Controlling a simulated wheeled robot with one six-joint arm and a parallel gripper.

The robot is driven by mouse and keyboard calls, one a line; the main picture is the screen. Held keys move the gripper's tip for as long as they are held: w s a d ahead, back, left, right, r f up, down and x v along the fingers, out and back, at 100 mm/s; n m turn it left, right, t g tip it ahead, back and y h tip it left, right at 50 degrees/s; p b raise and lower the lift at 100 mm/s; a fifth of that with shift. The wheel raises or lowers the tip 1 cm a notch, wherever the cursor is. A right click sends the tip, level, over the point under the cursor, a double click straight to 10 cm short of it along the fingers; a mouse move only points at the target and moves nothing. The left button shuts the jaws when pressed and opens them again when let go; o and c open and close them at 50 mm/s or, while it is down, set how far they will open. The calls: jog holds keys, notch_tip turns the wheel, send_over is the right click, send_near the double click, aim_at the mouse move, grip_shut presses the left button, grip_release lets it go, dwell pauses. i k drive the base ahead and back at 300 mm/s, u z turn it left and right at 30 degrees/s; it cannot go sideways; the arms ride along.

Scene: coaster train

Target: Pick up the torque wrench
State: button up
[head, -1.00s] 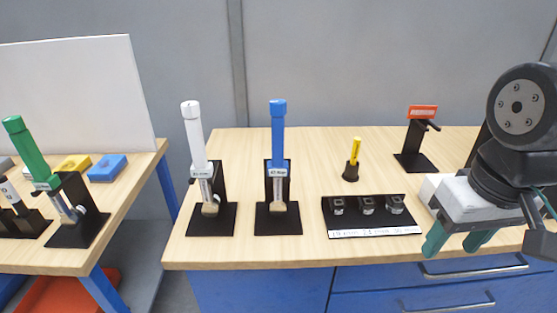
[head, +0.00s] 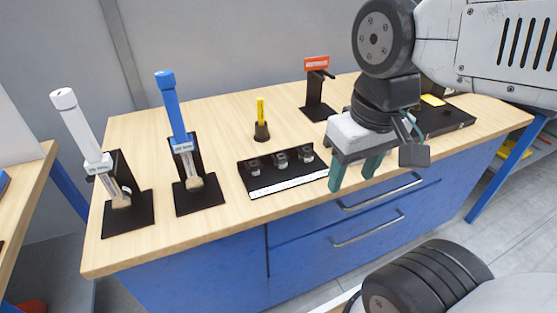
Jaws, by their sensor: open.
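Two wrench-like tools stand in black holders on the wooden bench; I cannot tell which one the task means. One has a white handle (head: 80,128) at the far left. The other has a blue handle (head: 171,105) to its right. Both stand upright in their holders, with a label and a metal head at the bottom. My gripper (head: 354,174) has green fingers, spread apart with nothing between them. It hangs by the bench's front edge, well to the right of both tools.
A black socket rack (head: 262,187) with several sockets lies between the blue tool and my gripper. A yellow-handled tool (head: 261,120) stands in a small cup behind it. Blue drawers (head: 350,215) are below.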

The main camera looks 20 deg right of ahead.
aim_at(182, 143)
jog(key=z, duration=2.8)
jog(key=k, duration=2.5)
jog(key=u, duration=2.1)
jog(key=i, duration=0.55)
